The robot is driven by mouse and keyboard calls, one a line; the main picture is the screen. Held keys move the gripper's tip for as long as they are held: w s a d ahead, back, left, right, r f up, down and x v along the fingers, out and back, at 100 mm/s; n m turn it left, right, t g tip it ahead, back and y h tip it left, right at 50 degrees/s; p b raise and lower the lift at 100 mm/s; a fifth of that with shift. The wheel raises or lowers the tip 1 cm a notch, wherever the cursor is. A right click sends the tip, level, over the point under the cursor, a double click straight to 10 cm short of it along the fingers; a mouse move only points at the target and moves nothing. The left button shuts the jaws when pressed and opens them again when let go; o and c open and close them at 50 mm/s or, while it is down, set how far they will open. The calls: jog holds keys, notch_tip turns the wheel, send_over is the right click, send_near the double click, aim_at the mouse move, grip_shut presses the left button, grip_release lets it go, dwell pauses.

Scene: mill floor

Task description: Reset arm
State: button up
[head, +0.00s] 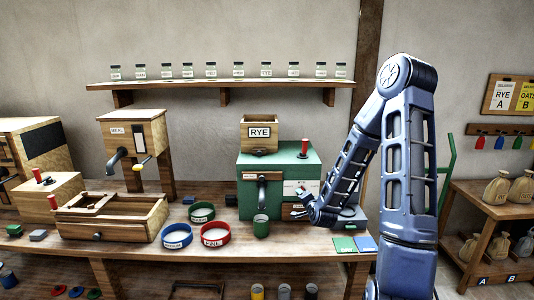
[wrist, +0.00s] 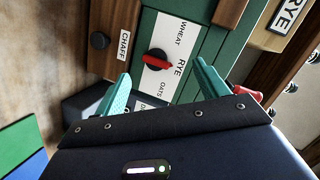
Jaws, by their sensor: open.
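My gripper (head: 300,207) is in front of the green mill (head: 262,158) in the head view, at its right side, with my arm bent up and over to the right. In the wrist view my gripper (wrist: 158,85) has its two teal fingers spread apart with nothing between them. Beyond the fingertips is a red selector knob (wrist: 156,62) on a white plate marked WHEAT, RYE and OATS. The knob appears apart from the fingers. A wooden box labelled CHAFF (wrist: 122,35) is beside the plate.
A RYE hopper (head: 259,138) tops the mill. A green cup (head: 261,224) stands below its spout. Blue, red and green rings (head: 216,234) and a wooden drawer box (head: 110,217) are left on the bench. Green and blue pads (head: 344,244) lie near the front edge.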

jog(key=s+d+r+n+g+h, duration=0.1)
jog(key=s+d+r+n+g, duration=0.25)
jog(key=s+r, duration=0.3)
jog(key=s+d+r+n+g+h, duration=0.1)
jog(key=s+d+r+n+g, duration=0.15)
jog(key=s+r+n, duration=0.4)
jog(key=s+d+r+g, duration=0.2)
jog(key=s+r, duration=0.3)
jog(key=s, duration=0.5)
jog(key=s+d+r+g, duration=0.2)
jog(key=s+r, duration=0.3)
jog(key=s, duration=0.5)
jog(key=shift+s+d+r+h, duration=0.3)
jog(key=shift+d+r+h, duration=0.1)
jog(key=shift+d, duration=0.45)
